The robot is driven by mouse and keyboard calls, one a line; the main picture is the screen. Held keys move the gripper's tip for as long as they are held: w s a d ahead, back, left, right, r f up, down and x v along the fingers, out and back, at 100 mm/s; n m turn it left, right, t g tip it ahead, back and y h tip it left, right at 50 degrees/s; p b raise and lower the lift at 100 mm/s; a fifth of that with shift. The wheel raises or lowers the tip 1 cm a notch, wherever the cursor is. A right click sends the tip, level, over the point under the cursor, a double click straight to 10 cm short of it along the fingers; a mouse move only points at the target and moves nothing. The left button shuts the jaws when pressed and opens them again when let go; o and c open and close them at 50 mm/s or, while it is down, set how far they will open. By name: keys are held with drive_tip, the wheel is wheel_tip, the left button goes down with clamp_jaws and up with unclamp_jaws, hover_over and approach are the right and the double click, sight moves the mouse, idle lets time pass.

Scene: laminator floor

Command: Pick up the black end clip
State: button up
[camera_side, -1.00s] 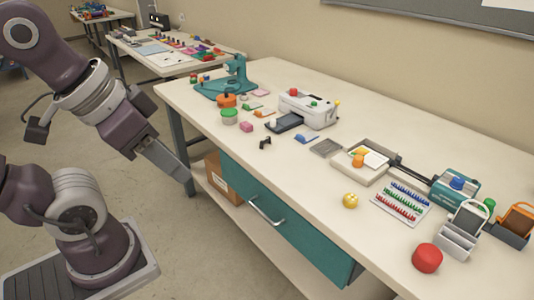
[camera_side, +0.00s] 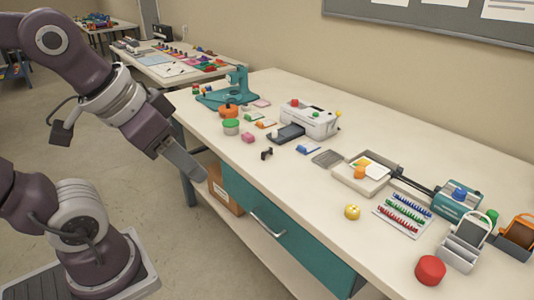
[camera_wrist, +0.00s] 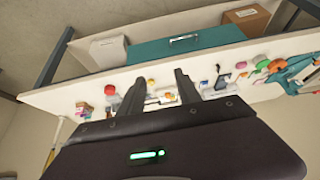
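The small black end clip (camera_side: 267,153) lies on the pale tabletop near its front edge in the side view, right of a pink block. My gripper (camera_side: 200,176) is left of the clip, in front of the table and apart from it, pointing down and right. In the wrist view my gripper (camera_wrist: 161,76) has its two dark fingers apart with nothing held between them. I cannot pick out the clip for sure in the wrist view.
The teal drawer (camera_side: 280,225) is below the table edge.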

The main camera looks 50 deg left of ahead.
drive_tip(key=w+a+n+t+y, duration=0.1)
drive_tip(key=w+a, duration=0.2)
drive_tip(key=w, duration=0.4)
drive_tip(key=w+a+y, duration=0.1)
drive_tip(key=w+a, duration=0.2)
drive_tip(key=w, duration=0.4)
drive_tip(key=t, duration=0.4)
hover_over(262, 154)
drive_tip(key=s+d, duration=0.5)
drive_tip(key=d, duration=0.2)
wheel_tip(262, 154, down, 15)
drive_tip(key=a+f, duration=0.1)
drive_tip(key=f, duration=0.2)
drive_tip(key=a+f+n+t, duration=0.1)
drive_tip(key=a+f, duration=0.1)
drive_tip(key=f, duration=0.2)
drive_tip(key=a+f+t, duration=0.1)
drive_tip(key=a+f, duration=0.1)
drive_tip(key=f, duration=0.2)
drive_tip(key=shift+w+f+n+y, duration=0.1)
drive_tip(key=shift+f+n+y, duration=0.2)
drive_tip(key=shift+y, duration=0.1)
drive_tip(key=x, duration=0.7)
drive_tip(key=shift+a+f, duration=0.3)
drive_tip(key=shift+f, duration=0.05)
clamp_jaws()
